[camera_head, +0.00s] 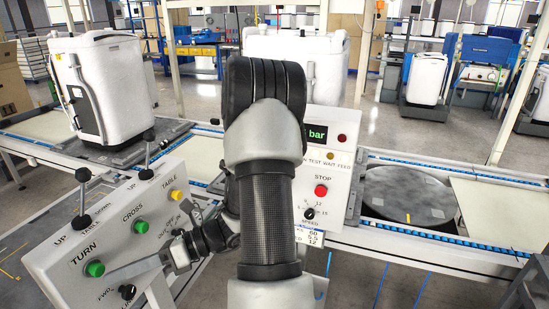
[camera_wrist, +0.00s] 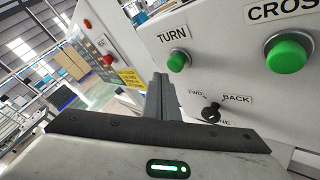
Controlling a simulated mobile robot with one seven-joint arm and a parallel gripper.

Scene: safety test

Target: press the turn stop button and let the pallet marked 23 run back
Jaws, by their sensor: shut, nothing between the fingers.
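The sloping grey control panel (camera_head: 60,262) at the lower left carries a green TURN button (camera_head: 95,268), which is also in the wrist view (camera_wrist: 177,61). My gripper (camera_head: 165,262) is shut and empty at this panel, right of the TURN button. In the wrist view its fingertips (camera_wrist: 160,78) appear just below and left of that button; contact cannot be told. A red STOP button (camera_head: 321,190) is on the upright white panel, right of my arm. A dark pallet (camera_head: 110,150) under a white tub stands on the left conveyor. I cannot read the number 23 anywhere.
The grey panel also has a green CROSS button (camera_head: 139,226), a yellow TABLE button (camera_head: 176,195), black levers and a FWD/BACK knob (camera_wrist: 211,113) near my fingers. A round dark turntable (camera_head: 410,195) is at the right, bare on top. My arm hides the centre.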

